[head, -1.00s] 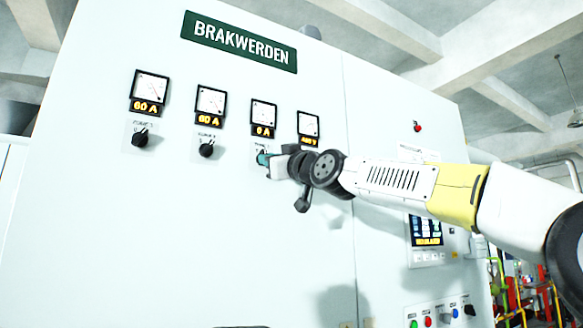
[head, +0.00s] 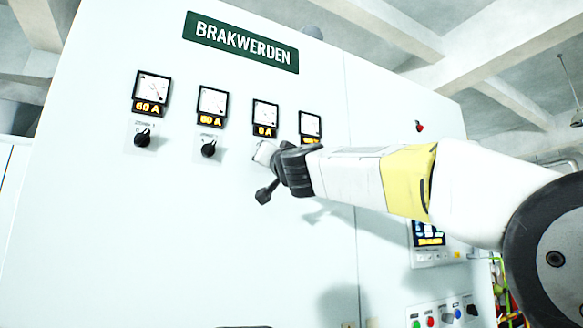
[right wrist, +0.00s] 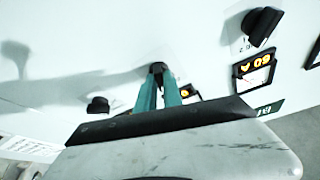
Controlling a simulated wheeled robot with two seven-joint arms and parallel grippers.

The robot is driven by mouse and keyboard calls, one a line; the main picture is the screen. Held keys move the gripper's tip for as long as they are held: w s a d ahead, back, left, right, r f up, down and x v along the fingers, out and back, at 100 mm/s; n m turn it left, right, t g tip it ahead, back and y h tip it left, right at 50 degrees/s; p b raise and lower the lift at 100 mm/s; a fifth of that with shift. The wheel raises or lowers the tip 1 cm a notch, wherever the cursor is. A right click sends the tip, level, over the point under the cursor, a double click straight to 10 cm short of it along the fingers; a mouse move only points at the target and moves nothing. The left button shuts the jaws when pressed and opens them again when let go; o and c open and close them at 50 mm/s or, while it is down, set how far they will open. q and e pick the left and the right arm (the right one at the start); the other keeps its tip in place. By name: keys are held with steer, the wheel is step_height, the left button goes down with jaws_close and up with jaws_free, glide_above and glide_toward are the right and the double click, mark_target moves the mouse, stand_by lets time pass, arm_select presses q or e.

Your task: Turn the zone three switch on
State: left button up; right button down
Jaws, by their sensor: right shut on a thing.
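The zone three switch is a black knob (right wrist: 157,68) on the white cabinet, below the third meter (head: 265,113), which appears to read 0 A. In the head view my right gripper (head: 262,153) covers this knob. The right wrist view shows its teal fingers (right wrist: 158,88) shut on the knob, one on each side. The knob's pointer and markings are hidden, so I cannot tell its setting. My left gripper is not in view.
Two black knobs, the first (head: 142,138) and second (head: 208,149), sit left of my gripper under their meters. Another knob (right wrist: 97,105) shows in the wrist view. A display (head: 427,233) and several coloured buttons (head: 430,321) are lower right. The cabinet front between is flat.

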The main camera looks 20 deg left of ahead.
steer(key=shift+s+a+m+t+h, duration=0.1)
steer(key=shift+m+t+h, duration=0.45)
steer(key=shift+m, duration=0.95)
steer(key=shift+r+h, duration=0.1)
steer(key=shift+h, duration=0.15)
steer(key=c, duration=1.5)
jaws_free()
steer(key=v, duration=0.7)
steer(key=shift+s+d, duration=0.25)
